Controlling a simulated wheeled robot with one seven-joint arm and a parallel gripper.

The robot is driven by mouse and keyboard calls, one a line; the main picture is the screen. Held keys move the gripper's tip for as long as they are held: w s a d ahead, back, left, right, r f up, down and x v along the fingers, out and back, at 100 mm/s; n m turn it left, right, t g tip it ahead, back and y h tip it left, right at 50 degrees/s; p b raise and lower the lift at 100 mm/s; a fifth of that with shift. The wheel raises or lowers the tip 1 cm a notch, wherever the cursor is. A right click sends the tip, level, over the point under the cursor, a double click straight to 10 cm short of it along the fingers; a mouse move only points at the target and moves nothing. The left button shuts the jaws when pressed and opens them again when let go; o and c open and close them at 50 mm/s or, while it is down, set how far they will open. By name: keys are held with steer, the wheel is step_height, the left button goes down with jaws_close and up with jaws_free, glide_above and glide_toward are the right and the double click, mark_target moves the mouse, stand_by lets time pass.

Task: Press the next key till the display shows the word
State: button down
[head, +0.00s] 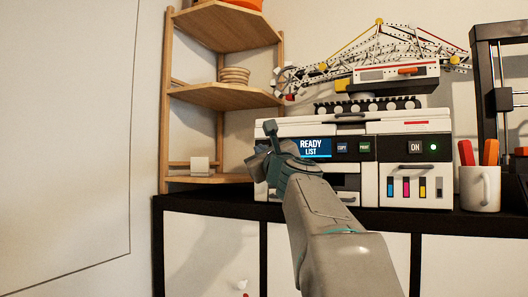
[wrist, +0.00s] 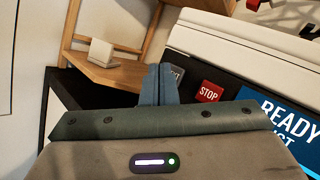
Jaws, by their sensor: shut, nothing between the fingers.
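The printer (head: 400,126) stands on the cabinet top. Its blue display (head: 315,148) reads "READY" with "LIST" below; part of it also shows in the wrist view (wrist: 290,122). In the wrist view a red STOP key (wrist: 209,92) sits left of the display. Left of STOP is a dark key (wrist: 178,73), partly hidden by my fingers, its label not fully readable. My gripper (head: 270,128) is shut and empty in front of the panel's left end. In the wrist view its fingertips (wrist: 160,70) overlap that key's left side; I cannot tell whether they touch it.
COPY (head: 342,148) and PRINT (head: 364,147) keys sit right of the display, then an ON key (head: 415,147) beside a green light. A wooden corner shelf (head: 225,95) stands left, a mug with orange-handled items (head: 480,188) right. A model crane (head: 390,72) rests on top.

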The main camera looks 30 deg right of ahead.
steer(key=shift+s+a, duration=0.15)
steer(key=shift+a, duration=0.05)
steer(key=s+a, duration=0.1)
steer(key=a, duration=0.1)
steer(key=s+a, duration=0.2)
steer(key=shift+b, duration=0.35)
stand_by(0.8)
steer(key=s+a+f+n+g+y, duration=0.25)
steer(key=a+f+n, duration=0.35)
steer(key=f, duration=0.4)
steer(key=s+a+f+n+g+y, duration=0.15)
steer(key=a+f+n+g, duration=0.25)
steer(key=f+n, duration=0.45)
steer(key=s+a+f+n+g+y, duration=0.1)
steer(key=a+f+n+g+y, duration=0.35)
steer(key=f, duration=0.65)
steer(key=s+f+n+g+h, duration=0.2)
steer(key=s+f+n, duration=0.4)
steer(key=s+f, duration=0.3)
steer(key=s+f+n+g+h, duration=0.3)
steer(key=s+f+n+g, duration=0.2)
steer(key=s+f, duration=0.5)
step_height(320, 180, down, 4)
steer(key=n, duration=0.2)
steer(key=shift+f+n, duration=0.15)
steer(key=shift+n, duration=0.15)
